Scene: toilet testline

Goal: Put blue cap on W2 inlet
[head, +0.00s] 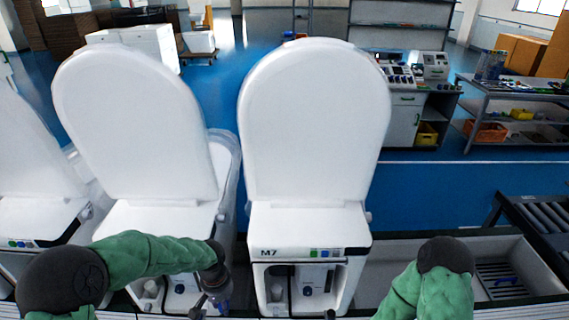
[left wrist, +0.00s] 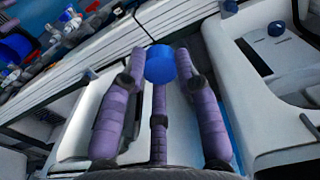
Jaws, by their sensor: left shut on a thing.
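My left gripper (head: 214,290) is in front of the open bay under the left-middle toilet in the head view. In the left wrist view its purple fingers (left wrist: 160,80) are shut on a bright blue cap (left wrist: 160,63) at their tips. The cap is apart from any fitting that I can make out. The M7 toilet (head: 310,255) has an open front bay with white fittings (head: 277,292) inside. I cannot read a W2 label, so I cannot tell which fitting is the W2 inlet. My right arm (head: 440,280) shows at the lower right; its gripper is out of view.
Another toilet (head: 135,120) with its lid up stands left of M7. A dark blue round part (left wrist: 277,28) sits on a white body in the left wrist view. A grey trough (head: 510,265) lies at the right. Open blue floor (head: 430,190) lies behind.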

